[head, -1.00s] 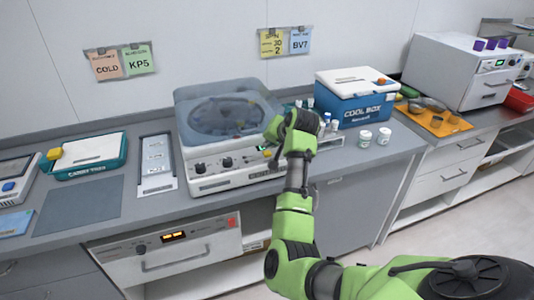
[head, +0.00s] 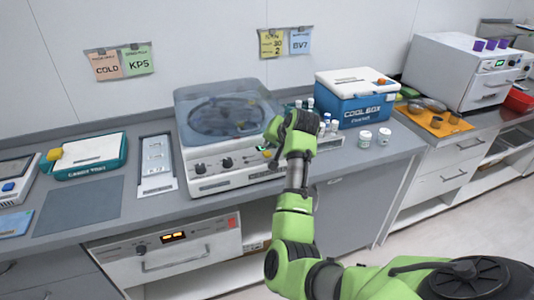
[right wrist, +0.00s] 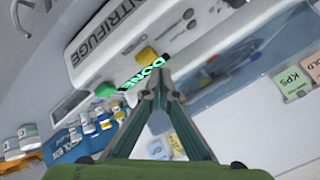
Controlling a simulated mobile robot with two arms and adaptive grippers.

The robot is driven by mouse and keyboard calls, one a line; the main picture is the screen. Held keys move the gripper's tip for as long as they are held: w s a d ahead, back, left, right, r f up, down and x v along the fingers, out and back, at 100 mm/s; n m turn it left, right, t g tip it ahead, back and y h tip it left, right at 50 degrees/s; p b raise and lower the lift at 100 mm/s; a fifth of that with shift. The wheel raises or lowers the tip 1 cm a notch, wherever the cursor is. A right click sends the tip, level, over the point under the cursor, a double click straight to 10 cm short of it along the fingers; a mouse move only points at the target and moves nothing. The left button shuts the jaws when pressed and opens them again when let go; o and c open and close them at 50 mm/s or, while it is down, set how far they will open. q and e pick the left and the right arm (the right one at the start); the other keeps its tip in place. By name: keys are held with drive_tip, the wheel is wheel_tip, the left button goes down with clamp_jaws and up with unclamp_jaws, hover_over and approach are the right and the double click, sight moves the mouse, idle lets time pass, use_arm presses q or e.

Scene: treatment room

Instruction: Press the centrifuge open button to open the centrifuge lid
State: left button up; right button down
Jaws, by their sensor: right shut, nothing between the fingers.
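The centrifuge (head: 230,175) stands on the counter, a white body with a bluish see-through lid (head: 225,112). In the right wrist view, its front (right wrist: 95,38) carries lettering and a dark display (right wrist: 150,73) with green "DONE" text. A yellow button-like part (right wrist: 147,56) shows beside the display, and a green one (right wrist: 105,90) lies to the left. My left gripper is not in view.
A vial rack (head: 328,132), a blue cool box (head: 355,105) and two white jars (head: 365,139) stand right of the centrifuge. A grey panel (head: 156,165) and a teal-edged box (head: 88,157) lie left. A grey mat (head: 78,205) leaves clear counter.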

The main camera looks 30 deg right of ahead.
sight(268, 154)
drive_tip(key=shift+f, duration=0.15)
drive_tip(key=shift+f, duration=0.25)
drive_tip(key=shift+f, duration=0.65)
idle(0.8)
drive_tip(key=shift+r+p, duration=1)
drive_tip(key=shift+p, duration=0.4)
drive_tip(key=shift+r, duration=0.1)
wheel_tip(268, 154, up, 5)
drive_tip(key=p, duration=0.5)
drive_tip(key=shift+p, duration=0.3)
